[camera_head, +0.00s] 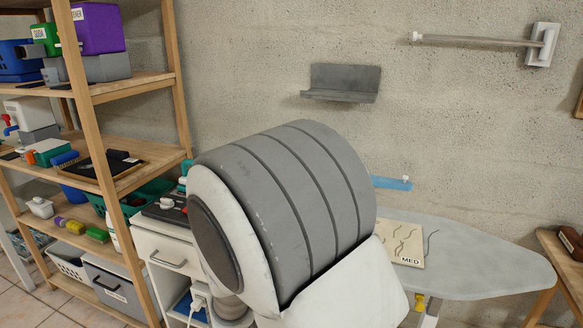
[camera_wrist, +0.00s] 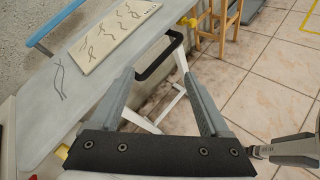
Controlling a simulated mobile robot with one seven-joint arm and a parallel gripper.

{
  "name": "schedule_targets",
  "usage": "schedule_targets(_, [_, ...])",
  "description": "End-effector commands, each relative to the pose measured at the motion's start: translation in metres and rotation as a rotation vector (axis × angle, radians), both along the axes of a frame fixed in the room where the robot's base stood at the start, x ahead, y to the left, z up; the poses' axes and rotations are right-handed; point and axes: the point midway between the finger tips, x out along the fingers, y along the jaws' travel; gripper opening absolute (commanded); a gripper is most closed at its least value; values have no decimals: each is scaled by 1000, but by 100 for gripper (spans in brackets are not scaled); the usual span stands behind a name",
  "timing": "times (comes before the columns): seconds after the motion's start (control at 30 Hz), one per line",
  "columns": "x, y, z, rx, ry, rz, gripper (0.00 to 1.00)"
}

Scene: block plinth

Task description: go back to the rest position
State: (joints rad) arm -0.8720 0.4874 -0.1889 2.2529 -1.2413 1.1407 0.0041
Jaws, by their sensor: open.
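My gripper (camera_wrist: 158,74) shows in the wrist view, with its two grey fingers spread apart and nothing between them. It hangs beside the grey ironing board (camera_wrist: 62,110), over the open floor at the board's edge. In the head view my own arm fills the middle and hides the gripper. The ironing board (camera_head: 490,262) stands to the right of my arm there. A cream board marked MED (camera_head: 408,246), with dark wavy strands on it, lies on the ironing board; it also shows in the wrist view (camera_wrist: 112,32).
A wooden shelf unit (camera_head: 88,92) with bins and blocks stands at the left. A white drawer cabinet (camera_head: 165,255) is beside it. A grey ledge (camera_head: 342,84) and a rail (camera_head: 475,40) are on the wall. Tiled floor (camera_wrist: 262,85) is open at the wrist view's right.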

Motion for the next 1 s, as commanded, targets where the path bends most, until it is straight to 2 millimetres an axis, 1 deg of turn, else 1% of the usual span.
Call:
schedule_targets(0.03, [-7,-15,10,71,-16,-81,80])
schedule_targets(0.1, [-19,-31,19,164,-32,-185,80])
schedule_targets(0.2, [-37,-51,32,301,-63,-330,80])
schedule_targets(0.3, [-56,-65,43,437,-100,-466,80])
schedule_targets(0.4, [-75,-76,54,578,-144,-596,80])
schedule_targets(0.5, [-92,-81,66,719,-195,-713,80])
schedule_targets(0.63, [-113,-84,82,905,-274,-852,80])
schedule_targets(0.8, [-135,-82,104,1148,-393,-1002,80])
schedule_targets(1.0, [-153,-75,130,1398,-535,-1116,80])
